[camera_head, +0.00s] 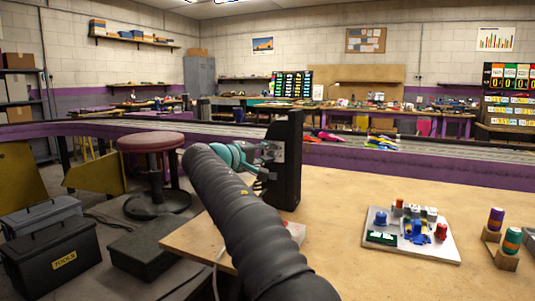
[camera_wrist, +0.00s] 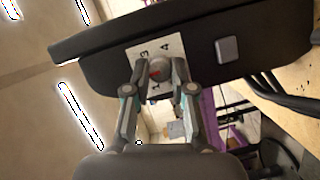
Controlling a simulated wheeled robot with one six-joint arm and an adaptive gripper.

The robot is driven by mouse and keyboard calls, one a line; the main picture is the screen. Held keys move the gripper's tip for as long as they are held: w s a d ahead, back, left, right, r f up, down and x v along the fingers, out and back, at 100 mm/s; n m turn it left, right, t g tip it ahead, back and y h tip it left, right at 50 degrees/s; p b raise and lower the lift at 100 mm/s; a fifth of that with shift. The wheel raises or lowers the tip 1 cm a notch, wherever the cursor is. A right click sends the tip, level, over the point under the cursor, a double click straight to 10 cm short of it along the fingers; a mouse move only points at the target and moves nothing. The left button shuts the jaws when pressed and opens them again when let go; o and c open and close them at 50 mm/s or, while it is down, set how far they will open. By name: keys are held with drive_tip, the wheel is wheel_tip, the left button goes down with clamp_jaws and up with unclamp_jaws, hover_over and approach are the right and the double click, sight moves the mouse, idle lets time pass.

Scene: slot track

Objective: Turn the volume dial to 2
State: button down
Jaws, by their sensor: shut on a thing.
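In the wrist view the box (camera_wrist: 240,45) carries a white plate (camera_wrist: 172,46) with the numbers 1, 3 and 4 readable; the 2 is not readable, perhaps behind a finger. The small dial (camera_wrist: 157,70), grey with some red, sits on this plate between my fingertips. My gripper (camera_wrist: 160,73) is shut on the dial from both sides. Which number the dial points to cannot be told. In the head view my gripper (camera_head: 266,166) reaches the box's left face, and the dial is hidden.
A grey square button (camera_wrist: 228,49) is on the box beside the plate. A round stool (camera_head: 151,142) and toolboxes (camera_head: 52,253) stand at the left.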

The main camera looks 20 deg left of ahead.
drive_tip(key=c, duration=1)
unclamp_jaws()
drive_tip(key=v, duration=1.2)
drive_tip(key=shift+f, duration=0.1)
